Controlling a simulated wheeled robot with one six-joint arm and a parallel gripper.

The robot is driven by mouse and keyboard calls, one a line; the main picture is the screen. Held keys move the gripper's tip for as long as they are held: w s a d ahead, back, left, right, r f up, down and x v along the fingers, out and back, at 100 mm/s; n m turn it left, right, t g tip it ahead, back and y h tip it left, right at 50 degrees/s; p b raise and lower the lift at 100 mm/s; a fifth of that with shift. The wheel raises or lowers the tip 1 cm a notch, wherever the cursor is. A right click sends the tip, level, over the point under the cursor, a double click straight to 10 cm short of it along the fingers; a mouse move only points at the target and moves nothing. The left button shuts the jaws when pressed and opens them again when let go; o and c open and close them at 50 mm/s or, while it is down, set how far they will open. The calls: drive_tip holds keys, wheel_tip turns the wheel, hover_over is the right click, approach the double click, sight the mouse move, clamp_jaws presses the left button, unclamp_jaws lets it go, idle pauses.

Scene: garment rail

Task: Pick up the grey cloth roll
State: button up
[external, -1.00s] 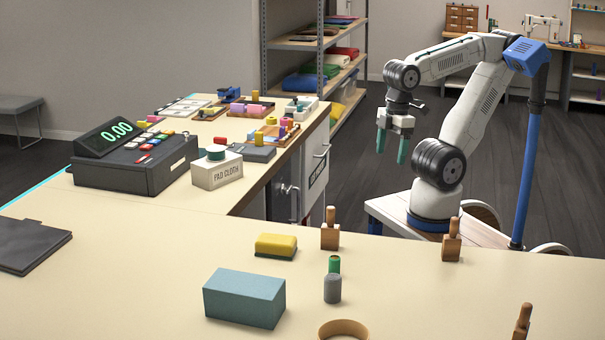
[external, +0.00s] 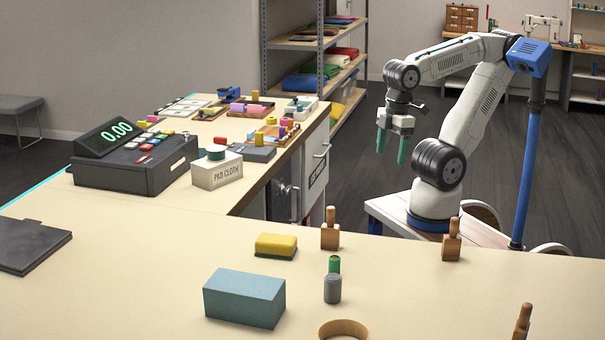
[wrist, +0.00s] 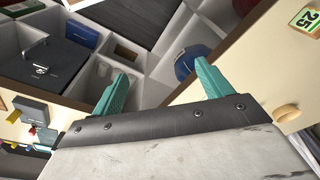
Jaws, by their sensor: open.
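A small grey cylinder (external: 332,289), which looks like the grey cloth roll, stands upright on the cream counter (external: 130,275) in the external view. A green roll (external: 334,264) is just behind it. My gripper (external: 391,148) hangs above the floor beyond the counter, well behind and to the right of the grey roll, pointing down. Its teal fingers are apart with nothing between them. In the wrist view my gripper (wrist: 162,75) is also open and empty, and I cannot make out the grey roll there.
Near the roll are a blue-grey block (external: 244,298), a yellow sponge-like block (external: 276,245), a wooden ring (external: 343,329) and wooden-handled pieces (external: 330,236) (external: 451,246). A cash register (external: 135,160) and a PAD CLOTH box (external: 217,172) stand at left. The counter's front-left is mostly clear.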

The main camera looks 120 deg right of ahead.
drive_tip(key=c, duration=0.4)
drive_tip(key=shift+r, duration=0.1)
drive_tip(key=shift+c, duration=0.2)
